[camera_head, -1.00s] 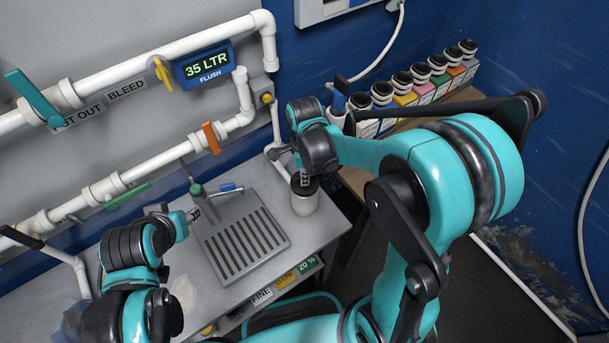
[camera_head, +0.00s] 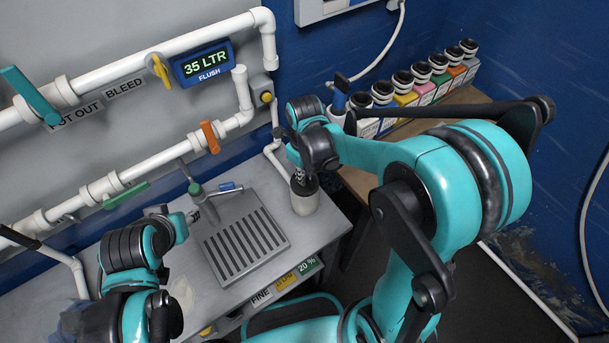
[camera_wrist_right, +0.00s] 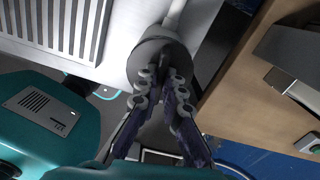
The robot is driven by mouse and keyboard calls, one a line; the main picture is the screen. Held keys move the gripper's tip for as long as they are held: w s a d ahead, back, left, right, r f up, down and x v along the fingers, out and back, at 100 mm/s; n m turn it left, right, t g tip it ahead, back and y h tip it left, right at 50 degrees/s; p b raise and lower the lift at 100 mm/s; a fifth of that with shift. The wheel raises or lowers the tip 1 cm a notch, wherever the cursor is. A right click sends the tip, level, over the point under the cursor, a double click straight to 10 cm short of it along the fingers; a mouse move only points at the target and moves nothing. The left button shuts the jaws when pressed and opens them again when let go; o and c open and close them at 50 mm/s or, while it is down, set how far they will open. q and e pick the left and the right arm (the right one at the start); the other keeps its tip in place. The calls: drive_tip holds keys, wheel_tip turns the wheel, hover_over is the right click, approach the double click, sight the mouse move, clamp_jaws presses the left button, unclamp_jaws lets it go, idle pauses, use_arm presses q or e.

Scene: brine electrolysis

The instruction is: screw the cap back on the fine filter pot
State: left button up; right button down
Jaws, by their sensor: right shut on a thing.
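The fine filter pot (camera_head: 305,204) is a pale, squat cylinder standing on the grey bench, right of the slotted drain. Its dark round cap (camera_head: 304,186) sits on top of it; whether the thread is engaged cannot be told. The cap also shows in the right wrist view (camera_wrist_right: 155,45), with a raised dark grip across it. My right gripper (camera_head: 301,176) is above the pot, shut on the cap's raised grip; its two fingers show in the wrist view (camera_wrist_right: 166,78). My left gripper (camera_head: 193,215) is beside the tap, left of the drain; its jaws are too small to read.
The slotted drain (camera_head: 242,246) is set in the bench (camera_head: 165,270) left of the pot. White pipes with valves run along the wall behind. Several capped bottles (camera_head: 403,88) stand on a wooden shelf (camera_head: 450,103) at the right. A display (camera_head: 205,66) reads 35 LTR.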

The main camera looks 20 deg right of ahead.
drive_tip(key=shift+m, duration=0.5)
drive_tip(key=c, duration=1.6)
unclamp_jaws()
wheel_tip(320, 180, up, 5)
drive_tip(key=p, duration=0.3)
drive_tip(key=shift+f, duration=0.2)
